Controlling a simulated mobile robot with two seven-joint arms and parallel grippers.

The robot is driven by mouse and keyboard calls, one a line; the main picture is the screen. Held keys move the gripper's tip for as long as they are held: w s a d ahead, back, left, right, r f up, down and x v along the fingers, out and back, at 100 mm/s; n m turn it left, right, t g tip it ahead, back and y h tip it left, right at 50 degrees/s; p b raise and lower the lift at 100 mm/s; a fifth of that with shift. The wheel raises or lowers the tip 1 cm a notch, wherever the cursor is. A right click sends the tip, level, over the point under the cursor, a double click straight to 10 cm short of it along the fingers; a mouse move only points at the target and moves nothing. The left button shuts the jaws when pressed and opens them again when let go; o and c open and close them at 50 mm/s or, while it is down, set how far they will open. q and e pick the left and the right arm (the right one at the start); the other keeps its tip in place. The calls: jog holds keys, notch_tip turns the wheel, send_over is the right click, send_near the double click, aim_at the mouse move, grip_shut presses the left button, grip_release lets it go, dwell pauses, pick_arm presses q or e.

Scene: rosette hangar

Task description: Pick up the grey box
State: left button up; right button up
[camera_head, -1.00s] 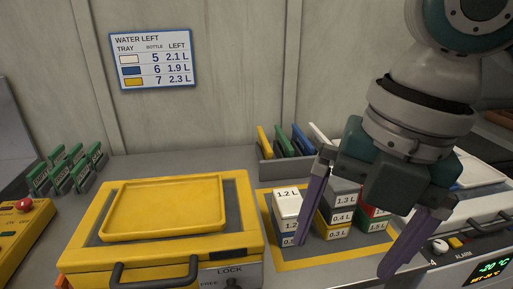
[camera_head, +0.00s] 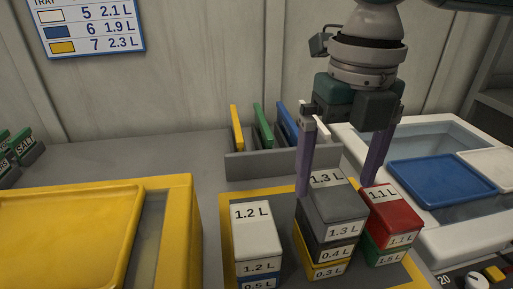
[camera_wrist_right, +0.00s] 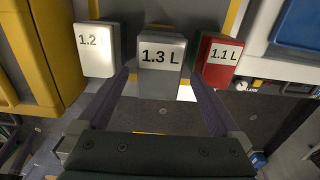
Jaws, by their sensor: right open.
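The grey box (camera_head: 335,208), labelled 1.3 L, tops the middle stack, above a dark 0.4 L box (camera_head: 322,247) and a yellow 0.3 L box (camera_head: 320,268). It also shows in the right wrist view (camera_wrist_right: 163,78). My right gripper (camera_head: 338,188) is open and points down over the grey box, one purple finger toward each side of its top. In the right wrist view, the box lies between the open fingers (camera_wrist_right: 162,72). I cannot tell whether they touch it. My left gripper is not in view.
A white 1.2 L box (camera_head: 256,232) stands left of the stack, and a red 1.1 L box (camera_head: 392,215) close on its right. Behind is a grey rack (camera_head: 262,164) with coloured panels. A yellow case (camera_head: 180,215) is left; a white cooler (camera_head: 440,235) is right.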

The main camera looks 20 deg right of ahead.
aim_at(333, 188)
notch_tip(333, 188, down, 4)
jog(key=shift+r, duration=0.25)
jog(key=shift+c, duration=0.2)
jog(key=c, duration=1.4)
jog(key=shift+r, duration=0.2)
